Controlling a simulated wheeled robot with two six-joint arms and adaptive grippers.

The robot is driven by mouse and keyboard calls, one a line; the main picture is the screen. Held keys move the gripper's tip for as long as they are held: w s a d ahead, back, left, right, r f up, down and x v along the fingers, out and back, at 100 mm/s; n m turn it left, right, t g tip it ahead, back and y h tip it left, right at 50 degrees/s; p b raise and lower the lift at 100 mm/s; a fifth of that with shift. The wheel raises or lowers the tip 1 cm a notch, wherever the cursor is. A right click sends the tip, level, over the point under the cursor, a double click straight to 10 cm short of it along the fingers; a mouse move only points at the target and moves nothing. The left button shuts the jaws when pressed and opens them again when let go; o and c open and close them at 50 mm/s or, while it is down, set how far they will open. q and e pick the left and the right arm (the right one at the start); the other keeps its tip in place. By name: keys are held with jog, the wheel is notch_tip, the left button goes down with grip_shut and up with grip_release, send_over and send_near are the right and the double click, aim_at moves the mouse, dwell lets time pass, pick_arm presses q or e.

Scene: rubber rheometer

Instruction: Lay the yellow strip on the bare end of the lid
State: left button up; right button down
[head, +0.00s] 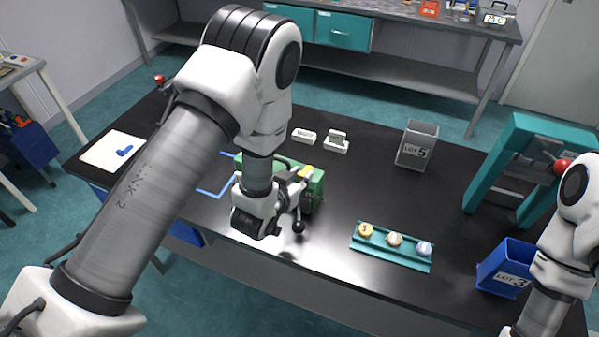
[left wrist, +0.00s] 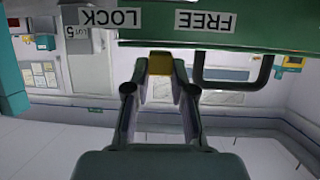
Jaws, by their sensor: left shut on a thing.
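The yellow strip (head: 306,171) shows at the right end of the green device (head: 318,186), at the fingertips of my left gripper (head: 299,177). In the left wrist view the yellow strip (left wrist: 160,63) sits between the two fingertips of my left gripper (left wrist: 160,72), which is shut on it. The green device (left wrist: 215,38) fills the top of that view, with upside-down LOCK and FREE labels. The strip is close to its edge; I cannot tell whether they touch. My arm hides much of the device and its lid in the head view. My right gripper is out of view.
A black-knobbed lever (head: 298,226) stands in front of the device. A teal rack (head: 392,255) holds three round pieces. Two white blocks (head: 335,143), a grey LOT 5 bin (head: 416,146), a blue LOT 3 bin (head: 504,268) and a teal press (head: 492,165) stand around the black table.

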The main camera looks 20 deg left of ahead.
pick_arm(q)
jog(key=shift+a+f, duration=0.15)
jog(key=shift+f, duration=0.05)
jog(key=shift+f+b, duration=0.15)
jog(key=shift+b, duration=0.15)
jog(key=o, duration=0.5)
